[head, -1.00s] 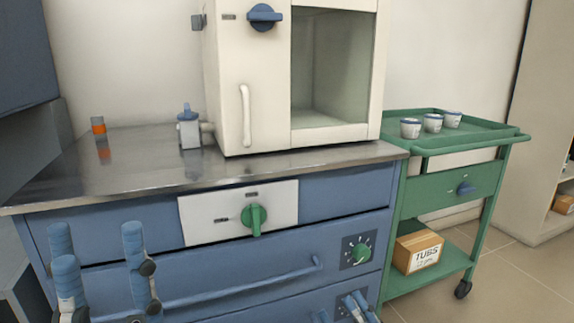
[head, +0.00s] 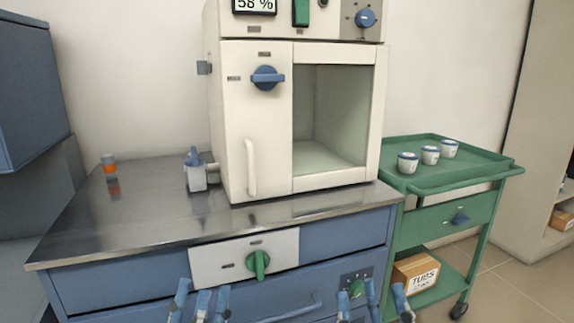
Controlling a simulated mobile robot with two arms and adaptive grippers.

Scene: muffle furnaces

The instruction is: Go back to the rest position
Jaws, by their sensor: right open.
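My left gripper (head: 200,302) is at the bottom of the head view, in front of the blue cabinet. Its blue-tipped fingers stand apart with nothing seen between them. My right gripper (head: 373,302) is at the bottom, to the right of the left one. Its fingers are spread and look empty. Only the finger ends of both grippers show; the rest is cut off by the lower edge.
A cream furnace (head: 237,140) with a blue knob stands on a steel-topped blue cabinet (head: 100,225). A small blue-topped bottle (head: 196,174) and an orange-banded vial (head: 108,164) stand left. A green cart (head: 480,176) with three cups (head: 430,155) is at right.

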